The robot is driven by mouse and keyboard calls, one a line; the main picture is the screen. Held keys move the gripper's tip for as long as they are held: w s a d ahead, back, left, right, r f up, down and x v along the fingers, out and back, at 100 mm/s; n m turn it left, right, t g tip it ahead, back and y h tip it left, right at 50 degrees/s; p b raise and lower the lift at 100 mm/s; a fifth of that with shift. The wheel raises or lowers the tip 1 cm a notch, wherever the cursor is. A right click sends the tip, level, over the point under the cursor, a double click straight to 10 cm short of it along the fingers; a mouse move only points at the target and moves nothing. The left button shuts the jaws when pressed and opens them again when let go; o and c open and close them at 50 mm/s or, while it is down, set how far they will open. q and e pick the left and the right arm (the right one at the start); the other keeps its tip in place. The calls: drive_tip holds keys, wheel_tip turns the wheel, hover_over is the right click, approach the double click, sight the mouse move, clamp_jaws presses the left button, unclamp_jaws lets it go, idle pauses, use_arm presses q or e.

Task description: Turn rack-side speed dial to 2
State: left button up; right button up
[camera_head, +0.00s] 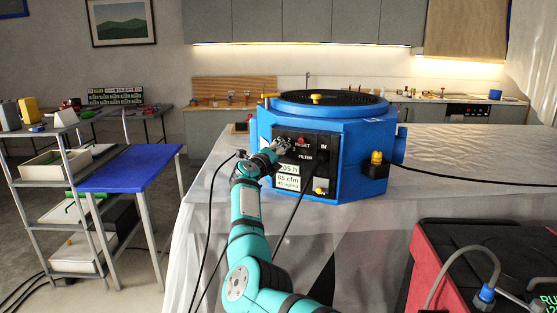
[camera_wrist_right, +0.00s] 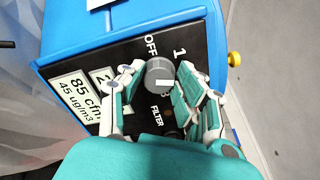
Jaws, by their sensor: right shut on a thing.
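The blue air-scrubber-like machine (camera_head: 345,140) stands on the covered table, with a black control panel (camera_head: 320,142) on its front. In the right wrist view the grey speed dial (camera_wrist_right: 158,72) sits on that panel, near the printed OFF and 1. Its white mark points toward the picture's right; another label beside it is partly hidden. My right gripper (camera_wrist_right: 160,78) is shut on the dial, a finger on each side. In the head view the right gripper (camera_head: 283,150) covers the dial at the panel's upper left. My left gripper is not in view.
A yellow-topped knob (camera_head: 376,158) sticks out at the machine's right. A red and black unit (camera_head: 470,255) with a hose stands at front right. A blue-topped bench (camera_head: 128,170) and shelving are at left. Black cables run by my arm.

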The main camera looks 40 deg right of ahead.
drive_tip(key=shift+f+m+b, duration=0.1)
drive_tip(key=shift+m+b, duration=0.9)
drive_tip(key=shift+m, duration=0.2)
drive_tip(key=o, duration=1.1)
drive_tip(key=shift+o, duration=0.2)
drive_tip(key=v, duration=1.2)
